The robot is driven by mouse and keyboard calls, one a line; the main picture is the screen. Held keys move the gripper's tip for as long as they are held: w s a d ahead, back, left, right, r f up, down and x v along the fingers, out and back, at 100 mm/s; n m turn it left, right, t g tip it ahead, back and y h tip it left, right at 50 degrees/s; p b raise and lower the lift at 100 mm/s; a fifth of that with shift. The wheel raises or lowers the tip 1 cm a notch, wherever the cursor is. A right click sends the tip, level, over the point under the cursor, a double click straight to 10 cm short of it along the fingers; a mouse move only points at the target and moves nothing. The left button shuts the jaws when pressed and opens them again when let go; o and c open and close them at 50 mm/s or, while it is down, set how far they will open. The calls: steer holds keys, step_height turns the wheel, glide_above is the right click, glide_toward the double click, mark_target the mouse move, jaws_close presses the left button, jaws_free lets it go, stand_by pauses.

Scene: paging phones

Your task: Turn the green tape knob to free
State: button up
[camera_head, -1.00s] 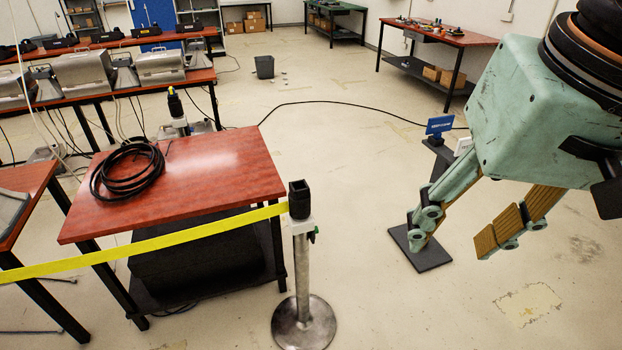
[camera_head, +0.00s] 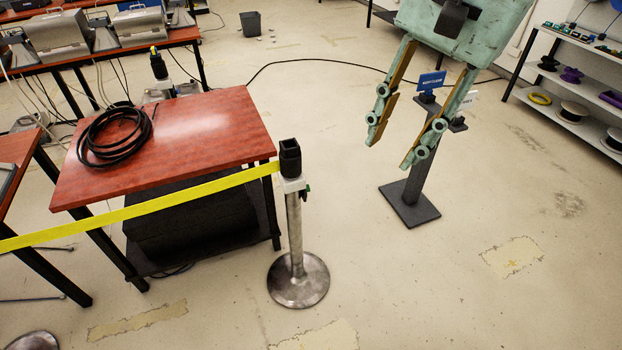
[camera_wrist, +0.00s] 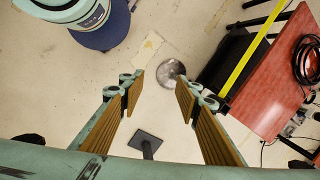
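The green tape knob (camera_head: 307,189) is a tiny part on the right side of the black and white head of a metal post (camera_head: 295,235). Its setting is too small to read. A yellow tape (camera_head: 150,205) runs taut from the head to the left, past the front of a red table. My gripper (camera_head: 389,152) is open and empty, pointing down, in the air right of the post in the head view. In the wrist view, my gripper (camera_wrist: 160,82) has its fingers wide apart, with the post (camera_wrist: 172,72) beyond the tips; the knob cannot be made out there.
The red table (camera_head: 215,125) with a coiled black cable (camera_head: 110,135) stands left of the post. A dark stand with a blue sign (camera_head: 431,82) stands behind my gripper. Shelving (camera_head: 580,90) is at the right.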

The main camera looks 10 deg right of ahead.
steer(key=w+f+m+g+y, duration=0.1)
steer(key=w+f+m+y, duration=0.1)
steer(key=w+f+m, duration=0.55)
steer(key=w+f+m+g+y, duration=0.15)
steer(key=w+f+m, duration=0.25)
steer(key=w, duration=0.7)
steer(key=w+f+m+g+y, duration=0.1)
steer(key=w+f+m+y, duration=0.2)
steer(key=w+f+m, duration=0.5)
steer(key=w+d+f+m+t+y, duration=0.1)
steer(key=w+f+m, duration=0.4)
steer(key=f, duration=0.5)
steer(key=w+d+f+m+y+p, duration=0.1)
steer(key=w+f+m, duration=0.4)
steer(key=f, duration=0.5)
steer(key=w+d+f+m+t+y, duration=0.1)
steer(key=w+f+m+y, duration=0.3)
steer(key=f, duration=0.6)
steer(key=shift+w+d+f+m+t, duration=0.2)
steer(key=shift+w+d+m+t, duration=0.15)
steer(key=shift+w+d+m, duration=0.55)
steer(key=shift+a, duration=0.1)
steer(key=b+x, duration=0.1)
steer(key=x, duration=1.2)
steer(key=shift+a+b, duration=0.3)
steer(key=shift+a, duration=0.05)
steer(key=c, duration=0.9)
